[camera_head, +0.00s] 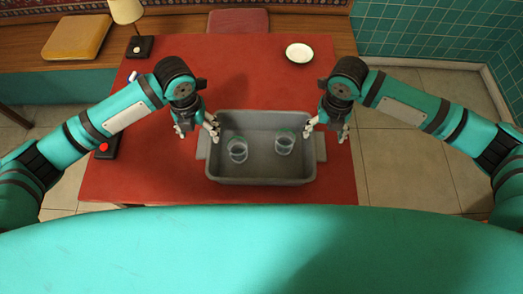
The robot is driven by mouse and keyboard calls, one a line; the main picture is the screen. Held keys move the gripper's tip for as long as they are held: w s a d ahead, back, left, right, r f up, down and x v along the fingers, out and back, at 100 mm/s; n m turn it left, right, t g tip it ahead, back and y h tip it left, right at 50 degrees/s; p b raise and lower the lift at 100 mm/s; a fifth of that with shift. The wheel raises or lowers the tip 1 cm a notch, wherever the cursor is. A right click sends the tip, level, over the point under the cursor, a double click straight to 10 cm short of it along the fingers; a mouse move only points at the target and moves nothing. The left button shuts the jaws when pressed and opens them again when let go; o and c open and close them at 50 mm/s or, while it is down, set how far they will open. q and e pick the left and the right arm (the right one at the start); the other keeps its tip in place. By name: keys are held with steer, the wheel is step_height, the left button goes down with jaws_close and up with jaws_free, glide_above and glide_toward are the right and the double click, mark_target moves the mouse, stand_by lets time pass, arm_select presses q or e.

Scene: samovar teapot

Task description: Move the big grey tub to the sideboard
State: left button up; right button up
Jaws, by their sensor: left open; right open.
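The big grey tub (261,175) stands on the red-topped table (130,178), close to its near edge. Two clear glasses, the left one (238,152) and the right one (284,145), stand inside it. My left gripper (198,133) is open above the tub's left end, its fingers spread either side of the end wall. My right gripper (326,134) is open in the same way at the right end. A handle shows at each end below the fingers. I cannot tell whether the fingers touch the tub. No piece is clearly recognisable as the sideboard.
A red chair (238,21) is behind the table. Tiled floor (400,170) is clear on the right.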

mark_target(205, 145)
arm_select(q)
step_height(205, 145, down, 9)
steer(key=shift+w+r, duration=0.1)
steer(key=shift+r, duration=0.05)
arm_select(e)
step_height(205, 145, down, 9)
steer(key=shift+w+r, duration=0.1)
arm_select(q)
steer(key=shift+c, duration=0.2)
arm_select(e)
steer(key=shift+c, duration=0.2)
arm_select(q)
jaws_close()
arm_select(e)
jaws_close()
steer(key=shift+r, duration=0.1)
